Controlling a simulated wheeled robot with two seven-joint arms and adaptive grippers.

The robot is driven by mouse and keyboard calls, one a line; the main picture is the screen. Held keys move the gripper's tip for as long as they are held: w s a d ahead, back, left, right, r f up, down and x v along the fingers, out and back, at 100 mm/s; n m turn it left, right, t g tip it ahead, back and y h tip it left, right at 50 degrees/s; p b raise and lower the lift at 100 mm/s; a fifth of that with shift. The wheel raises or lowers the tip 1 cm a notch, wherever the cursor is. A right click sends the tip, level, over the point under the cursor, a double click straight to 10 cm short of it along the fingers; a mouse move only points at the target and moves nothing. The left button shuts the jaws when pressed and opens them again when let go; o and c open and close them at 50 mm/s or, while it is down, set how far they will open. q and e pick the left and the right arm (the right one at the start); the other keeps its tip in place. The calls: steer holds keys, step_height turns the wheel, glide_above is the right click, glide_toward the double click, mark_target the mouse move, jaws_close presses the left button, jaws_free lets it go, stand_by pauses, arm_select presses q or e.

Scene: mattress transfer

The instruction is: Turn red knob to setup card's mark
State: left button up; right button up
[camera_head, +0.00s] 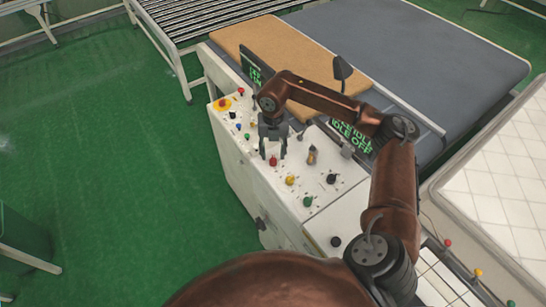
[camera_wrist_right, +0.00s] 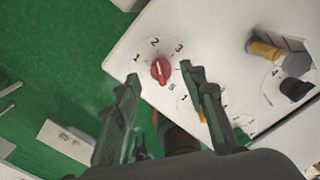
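The red knob (camera_wrist_right: 161,71) sits on the white panel in the right wrist view, at the middle of a dial with printed numbers; 1, 2, 3 and 5 are readable around it. A pale line on the knob runs roughly up and down; I cannot tell exactly which number it marks. The red knob also shows in the head view (camera_head: 273,160). My right gripper (camera_head: 273,146) is open above the panel, and in the wrist view its fingertips (camera_wrist_right: 159,76) appear on either side of the knob, apart from it. I cannot make out a setup card. My left gripper is not in view.
The white control panel (camera_head: 240,145) carries several other knobs, including a yellow knob (camera_head: 290,180), a green knob (camera_head: 307,201) and a black knob (camera_head: 331,179). Dark displays with green text stand behind it. A quilted white mattress (camera_head: 500,180) lies right.

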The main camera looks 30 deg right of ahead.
mark_target(273, 158)
step_height(273, 158, up, 9)
stand_by(0.3)
steer(key=shift+f, duration=0.1)
stand_by(0.4)
